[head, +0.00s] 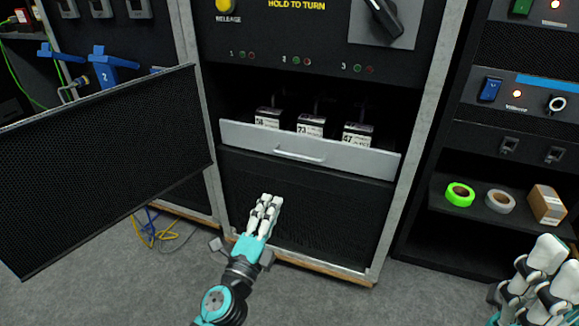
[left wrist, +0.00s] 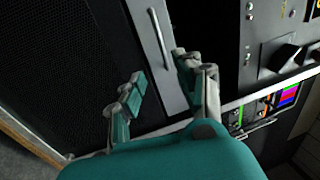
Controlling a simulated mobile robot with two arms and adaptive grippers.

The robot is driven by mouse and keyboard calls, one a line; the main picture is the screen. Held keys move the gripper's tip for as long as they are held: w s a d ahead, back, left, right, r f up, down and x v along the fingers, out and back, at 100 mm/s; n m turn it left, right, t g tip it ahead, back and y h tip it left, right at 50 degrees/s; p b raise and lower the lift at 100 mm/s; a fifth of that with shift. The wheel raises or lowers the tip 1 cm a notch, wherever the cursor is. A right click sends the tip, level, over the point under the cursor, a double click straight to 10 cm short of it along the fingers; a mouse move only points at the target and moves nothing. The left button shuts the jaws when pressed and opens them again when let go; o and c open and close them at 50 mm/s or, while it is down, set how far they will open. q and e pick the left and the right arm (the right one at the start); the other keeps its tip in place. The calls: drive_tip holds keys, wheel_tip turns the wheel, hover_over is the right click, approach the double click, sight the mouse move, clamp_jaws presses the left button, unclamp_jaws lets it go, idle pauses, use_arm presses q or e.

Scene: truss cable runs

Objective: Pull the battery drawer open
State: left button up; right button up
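The battery drawer (head: 345,160) has a silver-grey front with a bar handle (head: 299,155) and sits in the middle cabinet. Three labelled batteries (head: 311,125) stand behind its front. I cannot tell whether the drawer is slightly out. My left gripper (head: 267,208) is below the drawer front in the head view, apart from the handle. In the left wrist view its fingers (left wrist: 160,85) are spread and empty, and the handle (left wrist: 161,38) shows ahead, beyond the gap between them. My right gripper (head: 545,270) is at the lower right corner, partly cut off, away from the drawer.
A mesh door (head: 110,165) stands swung open at the left. A panel with a yellow button (head: 229,5) and a rotary switch (head: 383,18) is above the drawer. Green tape (head: 459,194), pale tape (head: 500,201) and a brown box (head: 547,204) lie on the right shelf. Cables (head: 153,230) lie on the floor.

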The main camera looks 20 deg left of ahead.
sight(297, 155)
use_arm(q)
drive_tip(key=w+r, duration=0.1)
drive_tip(key=w, duration=0.4)
drive_tip(key=w+r, duration=0.1)
drive_tip(key=w, duration=0.5)
drive_tip(key=w+r, duration=0.1)
drive_tip(key=w, duration=0.4)
drive_tip(key=shift+w+d+r, duration=0.2)
drive_tip(key=shift+w+d, duration=0.1)
drive_tip(key=shift+w, duration=0.1)
clamp_jaws()
